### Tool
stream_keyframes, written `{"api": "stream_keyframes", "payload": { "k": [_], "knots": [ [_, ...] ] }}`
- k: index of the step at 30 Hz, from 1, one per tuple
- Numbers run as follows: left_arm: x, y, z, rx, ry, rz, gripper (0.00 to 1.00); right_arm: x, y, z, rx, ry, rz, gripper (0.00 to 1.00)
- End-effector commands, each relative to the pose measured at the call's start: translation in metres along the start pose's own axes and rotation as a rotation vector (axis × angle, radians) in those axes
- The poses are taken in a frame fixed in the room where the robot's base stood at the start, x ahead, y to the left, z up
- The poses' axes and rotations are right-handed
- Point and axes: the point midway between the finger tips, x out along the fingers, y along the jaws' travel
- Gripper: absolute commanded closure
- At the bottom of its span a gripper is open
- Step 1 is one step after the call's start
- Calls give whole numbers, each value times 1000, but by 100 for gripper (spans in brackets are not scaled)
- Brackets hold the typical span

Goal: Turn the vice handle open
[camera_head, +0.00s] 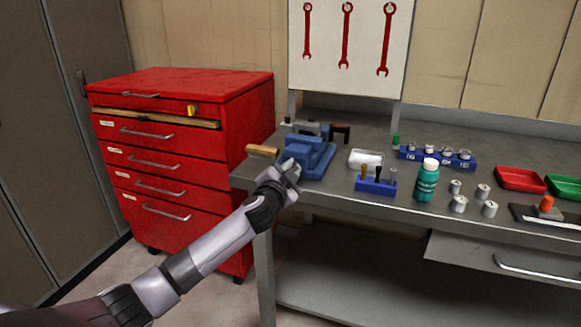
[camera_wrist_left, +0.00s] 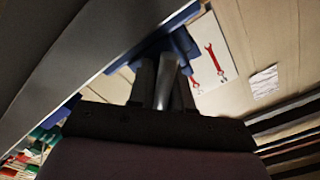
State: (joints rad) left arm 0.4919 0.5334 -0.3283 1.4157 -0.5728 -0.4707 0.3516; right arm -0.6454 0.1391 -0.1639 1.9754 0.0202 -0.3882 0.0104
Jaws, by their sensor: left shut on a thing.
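The blue vice (camera_head: 317,157) stands on the front left corner of the grey workbench. My left gripper (camera_head: 291,170) is at the near side of the vice, low in front of its body. In the left wrist view, my left gripper (camera_wrist_left: 165,80) has its two dark fingers on either side of a shiny metal bar (camera_wrist_left: 164,88), the vice handle, with the blue vice (camera_wrist_left: 178,42) just beyond. The gripper is shut on this handle. In the head view the gripper hides most of the handle. My right gripper is not in view.
A wooden handle (camera_head: 263,150) juts over the bench's left edge beside the vice. A red tool cabinet (camera_head: 180,150) stands to the left. Wrenches hang on a board (camera_head: 365,45) behind.

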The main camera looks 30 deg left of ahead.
Motion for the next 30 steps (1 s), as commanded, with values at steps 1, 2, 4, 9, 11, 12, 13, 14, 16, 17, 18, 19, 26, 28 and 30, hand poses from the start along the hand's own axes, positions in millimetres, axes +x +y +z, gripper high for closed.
{"api": "stream_keyframes", "payload": {
  "k": [1, 2, 4, 9, 11, 12, 13, 14, 16, 17, 18, 19, 26, 28, 30],
  "knots": [
    [0, -1, -1, 45, -1, 1, 100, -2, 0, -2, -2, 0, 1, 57],
    [0, -1, -1, 75, -1, 1, 100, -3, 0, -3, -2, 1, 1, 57],
    [0, -1, -1, 142, 0, 0, 100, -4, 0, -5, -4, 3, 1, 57],
    [0, -1, -1, 304, 0, 0, 100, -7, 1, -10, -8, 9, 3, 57],
    [0, -1, -1, 360, 0, 1, 100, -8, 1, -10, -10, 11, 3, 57],
    [0, -2, -1, 399, 0, 0, 100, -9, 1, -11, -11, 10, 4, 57],
    [0, -2, -2, 428, 0, 0, 100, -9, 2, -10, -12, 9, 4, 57],
    [0, -2, -2, 455, 0, 0, 100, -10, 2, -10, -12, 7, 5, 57],
    [0, -2, -2, 522, 0, 0, 100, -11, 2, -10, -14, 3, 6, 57],
    [0, -2, -2, 549, 0, 0, 100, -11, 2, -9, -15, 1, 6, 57],
    [0, -2, -2, 586, 0, 0, 100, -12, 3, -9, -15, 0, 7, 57],
    [0, -2, -1, 613, 0, 0, 100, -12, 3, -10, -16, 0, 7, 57],
    [0, -2, -2, 791, 2, -1, 100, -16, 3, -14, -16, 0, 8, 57],
    [0, -2, -2, 835, 2, -2, 100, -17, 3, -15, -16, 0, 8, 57],
    [0, -2, -2, 871, 3, -1, 100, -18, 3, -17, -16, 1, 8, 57]
  ]
}}
